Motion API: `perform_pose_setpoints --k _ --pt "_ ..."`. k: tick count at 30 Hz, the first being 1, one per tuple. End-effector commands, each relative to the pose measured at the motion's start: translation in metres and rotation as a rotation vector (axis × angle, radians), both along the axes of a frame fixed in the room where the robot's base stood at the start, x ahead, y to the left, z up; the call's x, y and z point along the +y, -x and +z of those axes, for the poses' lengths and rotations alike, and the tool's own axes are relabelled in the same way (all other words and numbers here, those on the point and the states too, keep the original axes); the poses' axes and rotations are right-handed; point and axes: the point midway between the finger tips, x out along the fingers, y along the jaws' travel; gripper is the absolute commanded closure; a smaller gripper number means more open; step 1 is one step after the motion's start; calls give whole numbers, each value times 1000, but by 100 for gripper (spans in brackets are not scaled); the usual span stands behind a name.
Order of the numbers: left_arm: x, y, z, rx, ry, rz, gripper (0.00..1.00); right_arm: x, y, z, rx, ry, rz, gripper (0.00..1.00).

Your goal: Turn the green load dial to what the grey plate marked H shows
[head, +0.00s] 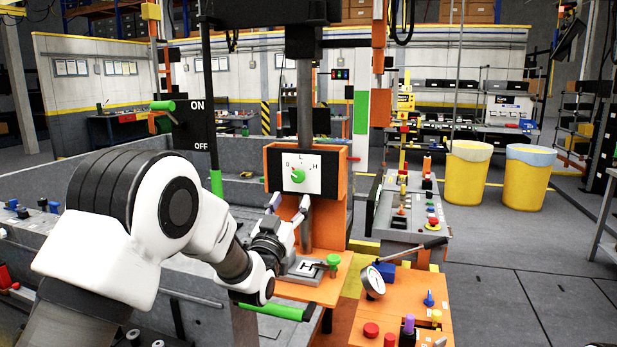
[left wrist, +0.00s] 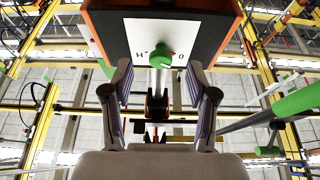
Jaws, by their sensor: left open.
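The green load dial (head: 297,176) sits on a white face (head: 313,186) with L at the top and H at the right, on an orange-framed panel; its exact pointing is too small to tell. It also shows upside down in the left wrist view (left wrist: 163,59). My left gripper (head: 287,205) is open and empty, its fingers apart just below and in front of the dial, not touching it. In the left wrist view, the open fingers (left wrist: 160,88) stand either side below the dial. A grey plate (head: 303,269) with dark markings lies on the orange shelf; I cannot read it surely. My right gripper is out of view.
A green-knobbed lever (head: 333,263) stands beside the grey plate. A green handle (head: 275,312) lies below my left wrist. A gauge (head: 373,282) and coloured buttons sit on an orange bench at front right. An ON/OFF panel (head: 195,125) stands left.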

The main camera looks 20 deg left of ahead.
Motion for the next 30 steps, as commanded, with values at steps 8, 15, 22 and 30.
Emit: perform_pose_setpoints --k 8,15,22,30 --pt "-1 -34 20 -4 0 0 42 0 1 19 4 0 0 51" --pt "-2 -69 30 -2 0 0 42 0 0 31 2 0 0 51" --pt "-2 -72 30 0 0 0 42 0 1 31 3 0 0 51" --pt "-2 -72 29 0 0 0 100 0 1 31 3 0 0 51"
